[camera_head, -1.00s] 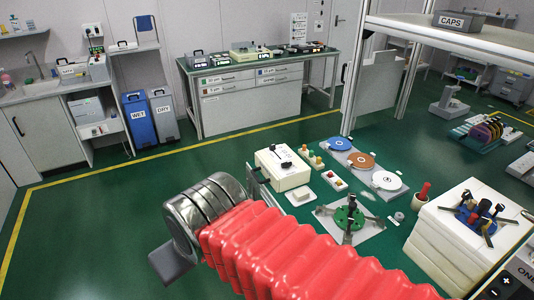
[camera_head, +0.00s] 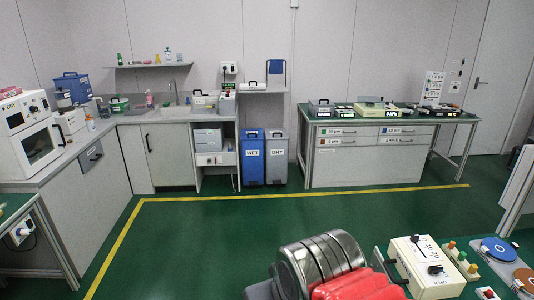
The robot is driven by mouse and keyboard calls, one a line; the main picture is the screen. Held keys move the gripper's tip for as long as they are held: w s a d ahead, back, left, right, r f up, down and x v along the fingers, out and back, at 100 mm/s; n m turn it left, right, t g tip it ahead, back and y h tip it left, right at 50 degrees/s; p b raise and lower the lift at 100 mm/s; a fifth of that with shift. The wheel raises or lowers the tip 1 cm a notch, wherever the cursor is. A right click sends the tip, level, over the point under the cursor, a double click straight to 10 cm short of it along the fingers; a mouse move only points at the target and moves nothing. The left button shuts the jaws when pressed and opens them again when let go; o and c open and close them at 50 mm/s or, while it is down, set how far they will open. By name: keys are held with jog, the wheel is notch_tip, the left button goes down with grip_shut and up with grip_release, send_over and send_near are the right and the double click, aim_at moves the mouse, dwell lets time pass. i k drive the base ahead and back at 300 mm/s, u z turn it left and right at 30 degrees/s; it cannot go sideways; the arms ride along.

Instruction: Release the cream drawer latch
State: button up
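A cream box (camera_head: 428,268) stands low at the right in the head view. It has black knobs, a small scale and lettering on its top. My gripper (camera_head: 322,262) is at the bottom centre, left of the box. Its ringed metal wrist and red sleeve hide most of it. Grey parts show on either side, but the fingertips do not show, nor whether they touch anything.
A bench (camera_head: 482,117) with instruments stands at the back right. Blue WET (camera_head: 251,162) and grey DRY bins (camera_head: 278,165) stand under a shelf. Coloured knobs (camera_head: 462,257) and discs on a plate (camera_head: 499,250) are right of the box. The green floor ahead is clear.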

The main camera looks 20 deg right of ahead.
aim_at(434, 270)
jog(key=z, duration=0.2)
jog(key=i, duration=0.75)
jog(key=z, duration=0.5)
jog(key=i, duration=0.9)
jog(key=z, duration=0.35)
